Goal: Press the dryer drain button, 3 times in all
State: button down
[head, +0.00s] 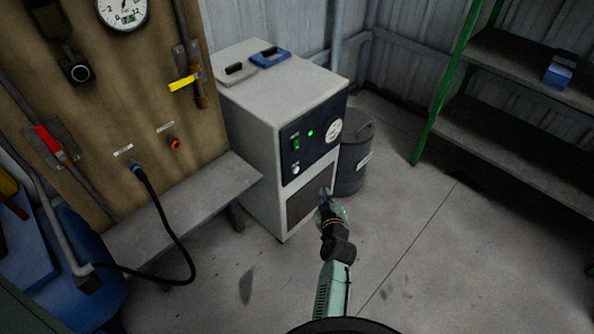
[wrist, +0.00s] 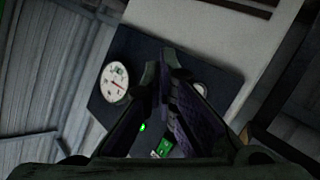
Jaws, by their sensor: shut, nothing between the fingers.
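The dryer (head: 262,190) is a white cabinet with a dark control panel (head: 318,125). The panel carries a green switch, a lit green lamp (head: 310,133), a round gauge (head: 334,131) and, at lower left below the switch, a small pale round button (head: 296,169), which I take for the drain button. In the wrist view the button (wrist: 200,87) shows partly behind my finger. My gripper (head: 324,194) is shut and empty, in front of the cabinet, lower and to the right of the button in the head view. In the wrist view the fingertips (wrist: 166,62) overlap the panel; I see no contact.
A grey bin (head: 352,165) stands behind the dryer's right side. A grey bench (head: 180,210) and a wooden tool board with a black hose stand to the left. A green-framed shelf (head: 510,110) is at right. The floor in front and to the right is clear.

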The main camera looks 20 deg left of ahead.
aim_at(297, 170)
jog(key=w+a+p, duration=0.3)
jog(key=a+p, duration=0.3)
jog(key=a, duration=0.2)
jog(key=shift+a, duration=0.1)
jog(key=shift+a+p, duration=0.1)
jog(key=shift+p, duration=0.2)
dwell(1.1)
jog(key=shift+w+a, duration=0.1)
jog(key=shift+a, duration=0.2)
jog(key=shift+w+a+p, duration=0.15)
jog(key=shift+a+p, duration=0.3)
jog(key=shift+p, duration=0.1)
dwell(0.5)
jog(key=shift+s+d+b, duration=0.3)
jog(key=shift+d+b, duration=0.55)
jog(key=shift+b, duration=0.2)
